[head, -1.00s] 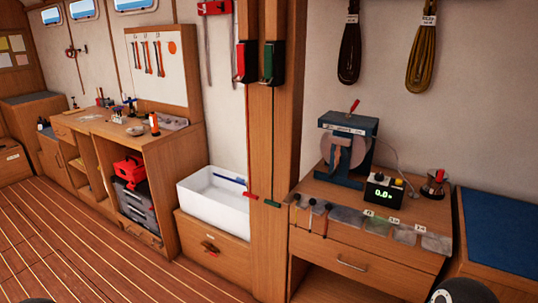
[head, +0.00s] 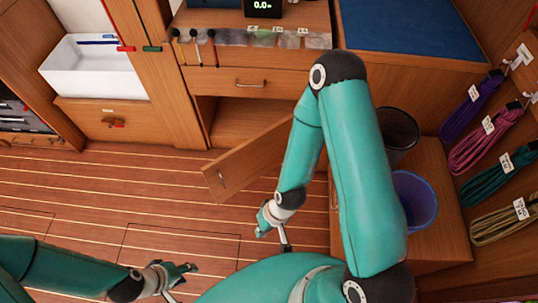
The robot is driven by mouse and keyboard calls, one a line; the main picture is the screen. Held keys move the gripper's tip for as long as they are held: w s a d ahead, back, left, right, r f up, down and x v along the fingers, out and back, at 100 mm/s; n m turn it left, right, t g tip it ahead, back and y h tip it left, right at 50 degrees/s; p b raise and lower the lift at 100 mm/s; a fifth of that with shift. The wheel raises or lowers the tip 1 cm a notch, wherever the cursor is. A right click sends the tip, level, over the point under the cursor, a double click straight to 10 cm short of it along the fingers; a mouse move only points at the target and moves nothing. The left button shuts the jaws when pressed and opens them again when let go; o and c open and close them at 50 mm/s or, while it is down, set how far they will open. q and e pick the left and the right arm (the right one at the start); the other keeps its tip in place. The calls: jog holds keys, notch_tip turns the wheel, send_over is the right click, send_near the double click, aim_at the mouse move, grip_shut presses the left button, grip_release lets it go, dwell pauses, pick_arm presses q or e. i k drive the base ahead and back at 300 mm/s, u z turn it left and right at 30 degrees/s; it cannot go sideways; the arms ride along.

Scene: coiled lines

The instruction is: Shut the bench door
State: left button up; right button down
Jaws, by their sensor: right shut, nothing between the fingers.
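The bench door (head: 240,163) is a wooden panel standing open below the drawer of the middle bench. It swings out over the floor, with a small pale fitting near its free left end. The dark bench opening (head: 245,122) shows behind it. The door's right end is hidden behind my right arm. My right gripper (head: 268,228) is shut and empty; in the picture it is just below the door, apart from its free end. My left gripper (head: 182,277) is low at the lower left, over the floor and away from the door; its jaw opening is unclear.
A drawer with a handle (head: 250,84) is above the opening. A dark bin (head: 398,132) and a blue bin (head: 414,198) stand at right, beside my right arm. Coiled lines (head: 480,148) hang on the right wall. The plank floor (head: 110,185) at left is clear.

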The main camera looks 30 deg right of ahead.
aim_at(225, 176)
jog(key=z, duration=1.15)
jog(key=i, duration=0.15)
jog(key=u, duration=3.3)
jog(key=i, duration=0.1)
jog(key=u, duration=0.5)
jog(key=i, duration=0.35)
jog(key=z, duration=2.7)
